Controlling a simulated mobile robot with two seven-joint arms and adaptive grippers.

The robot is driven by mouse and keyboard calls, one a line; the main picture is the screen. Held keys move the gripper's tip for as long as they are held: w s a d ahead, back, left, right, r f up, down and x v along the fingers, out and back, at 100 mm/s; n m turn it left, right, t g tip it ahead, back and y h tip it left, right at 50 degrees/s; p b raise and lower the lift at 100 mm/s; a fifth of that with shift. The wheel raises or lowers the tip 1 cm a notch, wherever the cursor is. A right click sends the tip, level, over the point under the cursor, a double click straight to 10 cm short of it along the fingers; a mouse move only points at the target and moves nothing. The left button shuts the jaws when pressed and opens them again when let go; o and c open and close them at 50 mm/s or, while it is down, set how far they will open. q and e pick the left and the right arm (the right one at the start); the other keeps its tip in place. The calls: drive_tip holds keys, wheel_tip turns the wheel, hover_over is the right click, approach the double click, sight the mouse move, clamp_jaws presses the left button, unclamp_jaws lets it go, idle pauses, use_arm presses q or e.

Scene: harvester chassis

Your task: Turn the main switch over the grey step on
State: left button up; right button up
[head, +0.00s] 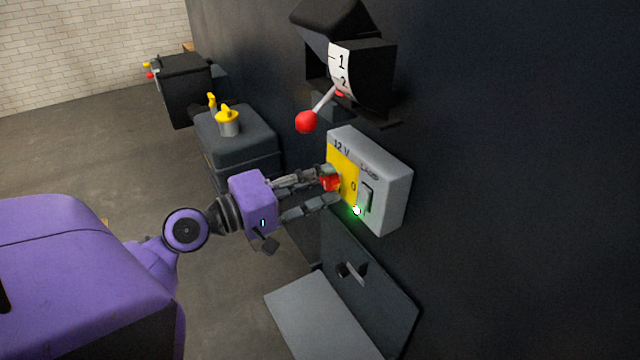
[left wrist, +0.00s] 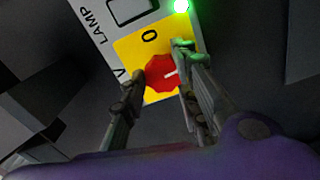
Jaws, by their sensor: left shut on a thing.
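The main switch is a red knob (head: 330,183) on the yellow plate (head: 345,165) of a grey "12 V" box (head: 387,185) on the dark wall. It also shows in the left wrist view as a red knob (left wrist: 166,74) with a short white mark on it. A "0" is printed on the yellow plate. My left gripper (head: 332,186) is shut on the knob, with one finger on each side of it in the left wrist view (left wrist: 160,82). A green light (head: 356,210) glows on the box. The grey step (head: 322,315) lies below. My right gripper is out of view.
A lamp rocker (head: 366,196) sits beside the yellow plate. Above the box is a red-balled lever (head: 306,122) with a "1 2" label. A dark box with a yellow-topped part (head: 228,118) stands behind my left arm. Open floor lies to the left.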

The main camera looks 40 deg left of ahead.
use_arm(q)
drive_tip(key=shift+r+m, duration=0.5)
drive_tip(key=shift+m, duration=0.1)
drive_tip(key=o, duration=1)
drive_tip(key=shift+o, duration=0.2)
drive_tip(key=shift+f, duration=0.15)
drive_tip(key=shift+a+f, duration=0.1)
drive_tip(key=shift+f, duration=0.05)
drive_tip(key=v, duration=1.2)
